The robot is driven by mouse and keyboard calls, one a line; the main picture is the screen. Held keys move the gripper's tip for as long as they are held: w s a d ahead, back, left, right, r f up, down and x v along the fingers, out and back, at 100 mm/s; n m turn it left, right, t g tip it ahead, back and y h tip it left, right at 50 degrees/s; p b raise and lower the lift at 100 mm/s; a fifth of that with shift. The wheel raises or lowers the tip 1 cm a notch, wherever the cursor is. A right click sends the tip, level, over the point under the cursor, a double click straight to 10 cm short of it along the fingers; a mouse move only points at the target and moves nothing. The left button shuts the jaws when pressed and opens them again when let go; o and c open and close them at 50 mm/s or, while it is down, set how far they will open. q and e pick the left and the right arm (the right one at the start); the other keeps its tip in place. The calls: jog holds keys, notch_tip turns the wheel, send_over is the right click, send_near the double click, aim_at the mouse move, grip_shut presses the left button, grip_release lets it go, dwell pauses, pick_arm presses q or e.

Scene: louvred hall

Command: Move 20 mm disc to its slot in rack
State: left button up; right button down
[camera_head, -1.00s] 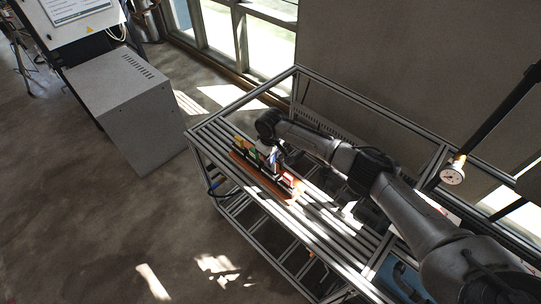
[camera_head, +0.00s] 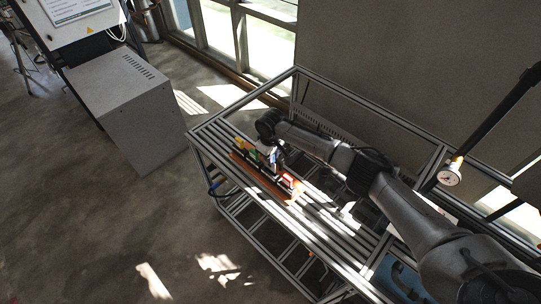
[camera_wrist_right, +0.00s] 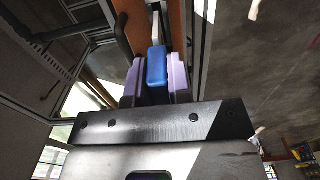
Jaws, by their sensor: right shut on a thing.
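My right gripper (camera_head: 274,158) is above the slatted table, at the rack. In the right wrist view, its two lavender finger pads (camera_wrist_right: 157,76) are shut on a blue piece (camera_wrist_right: 157,64), seen edge-on and probably the 20 mm disc. The long orange-brown rack (camera_head: 262,182) lies on the table; part of it shows beyond the fingers in the wrist view (camera_wrist_right: 179,30). Several coloured pieces stand along it, including a green one (camera_head: 254,155) and an orange-red one (camera_head: 289,181). The target slot and the blue piece's lower edge cannot be made out. My left gripper is out of view.
The slatted metal table (camera_head: 335,235) has bare slats in front of my right arm. Frame bars (camera_head: 360,108) rise behind the arm. A grey cabinet (camera_head: 125,105) stands on the floor, apart from the table.

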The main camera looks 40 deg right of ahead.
aim_at(270, 169)
jog(key=shift+f, duration=0.15)
jog(key=shift+f, duration=0.25)
jog(key=shift+f+b, duration=0.85)
jog(key=shift+f, duration=0.4)
jog(key=shift+f+b, duration=0.85)
jog(key=shift+f, duration=0.7)
jog(key=shift+r, duration=0.1)
jog(key=c, duration=1)
grip_release()
